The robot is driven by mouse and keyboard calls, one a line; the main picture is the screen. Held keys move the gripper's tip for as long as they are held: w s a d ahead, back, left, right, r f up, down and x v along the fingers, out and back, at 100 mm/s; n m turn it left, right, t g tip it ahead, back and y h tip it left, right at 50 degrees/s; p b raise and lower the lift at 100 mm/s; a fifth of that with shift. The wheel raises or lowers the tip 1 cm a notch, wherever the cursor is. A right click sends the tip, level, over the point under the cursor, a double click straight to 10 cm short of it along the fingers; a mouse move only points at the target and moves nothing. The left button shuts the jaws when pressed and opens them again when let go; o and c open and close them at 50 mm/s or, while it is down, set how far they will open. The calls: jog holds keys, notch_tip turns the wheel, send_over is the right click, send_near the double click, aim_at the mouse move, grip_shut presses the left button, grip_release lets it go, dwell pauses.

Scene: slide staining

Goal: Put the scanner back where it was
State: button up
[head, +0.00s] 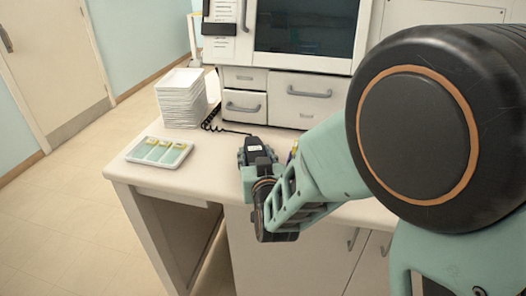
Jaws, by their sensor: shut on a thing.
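My gripper (257,158) is over the front part of the white counter, pointing away from the camera towards the drawers. It is shut on a dark object, which appears to be the scanner (253,146). Little of the scanner shows past the gripper, and its lower side is hidden, so I cannot tell whether it touches the counter. A black coiled cord (212,126) lies on the counter beside the stack of trays and runs right towards the scanner.
Drawers (305,100) under a large white machine (305,35) close off the back. Small upright items, partly hidden, stand right of my gripper.

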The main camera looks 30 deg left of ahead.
jog(key=o, duration=1.3)
jog(key=shift+s, duration=0.1)
